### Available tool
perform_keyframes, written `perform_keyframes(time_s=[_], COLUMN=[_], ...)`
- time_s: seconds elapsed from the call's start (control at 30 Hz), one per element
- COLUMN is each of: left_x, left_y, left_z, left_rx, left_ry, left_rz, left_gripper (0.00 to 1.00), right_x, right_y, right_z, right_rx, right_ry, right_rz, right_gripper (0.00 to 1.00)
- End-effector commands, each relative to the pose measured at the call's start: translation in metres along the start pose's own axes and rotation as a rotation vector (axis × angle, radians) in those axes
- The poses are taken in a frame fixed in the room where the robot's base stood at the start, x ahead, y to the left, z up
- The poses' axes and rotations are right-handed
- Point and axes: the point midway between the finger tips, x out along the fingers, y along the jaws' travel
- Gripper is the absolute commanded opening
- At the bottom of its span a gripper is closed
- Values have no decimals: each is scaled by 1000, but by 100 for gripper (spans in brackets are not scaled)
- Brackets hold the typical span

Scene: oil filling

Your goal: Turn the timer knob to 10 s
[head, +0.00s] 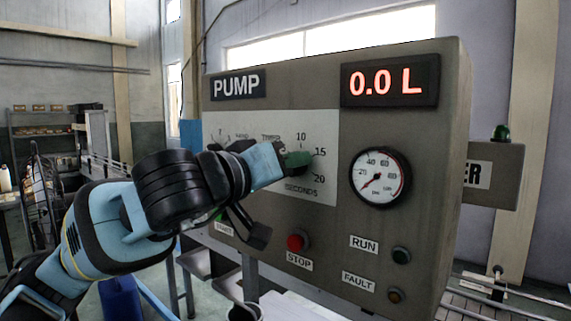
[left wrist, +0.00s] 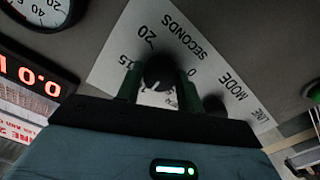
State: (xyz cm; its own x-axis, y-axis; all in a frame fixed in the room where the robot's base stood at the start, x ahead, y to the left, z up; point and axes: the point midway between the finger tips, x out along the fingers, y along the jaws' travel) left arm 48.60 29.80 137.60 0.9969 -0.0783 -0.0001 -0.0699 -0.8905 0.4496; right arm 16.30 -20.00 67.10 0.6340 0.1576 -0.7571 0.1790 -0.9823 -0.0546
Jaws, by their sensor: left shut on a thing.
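The timer knob (left wrist: 160,70) is a dark round knob on the white dial plate (head: 318,125) of the grey pump panel. In the left wrist view it sits between the green fingertips of my left gripper (left wrist: 160,90), which is shut on it. In the head view my left gripper (head: 297,160) comes in from the left and covers the knob. The marks 10, 15 and 20 show around it. A small pale mark on the knob shows in the left wrist view, but I cannot tell which number it points to. My right gripper is not in view.
A second dark knob (left wrist: 213,104) by the MODE label is close beside my left gripper. The red stop button (head: 297,241) is below it. The display (head: 390,81) reads 0.0 L, above a round gauge (head: 380,177). RUN (head: 401,255) and FAULT (head: 396,295) lamps look dark.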

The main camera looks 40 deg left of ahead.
Motion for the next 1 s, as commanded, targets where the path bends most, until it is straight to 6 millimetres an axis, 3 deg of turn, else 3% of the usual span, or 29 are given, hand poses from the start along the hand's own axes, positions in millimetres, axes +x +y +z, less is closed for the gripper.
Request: perform_keyframes(time_s=[0.73, 0.77, 0.9, 1.0], left_x=[0, 0, 0, 0], left_y=[0, 0, 0, 0], left_z=[0, 0, 0, 0], left_rx=[93, 93, 93, 93], left_ry=[0, 0, 0, 0], left_rz=[0, 0, 0, 0], left_gripper=[14, 38, 57, 59], right_x=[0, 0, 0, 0], right_y=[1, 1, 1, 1], right_z=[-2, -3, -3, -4], right_rx=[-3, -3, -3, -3], right_ry=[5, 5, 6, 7], right_rz=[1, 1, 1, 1], right_gripper=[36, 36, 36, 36])
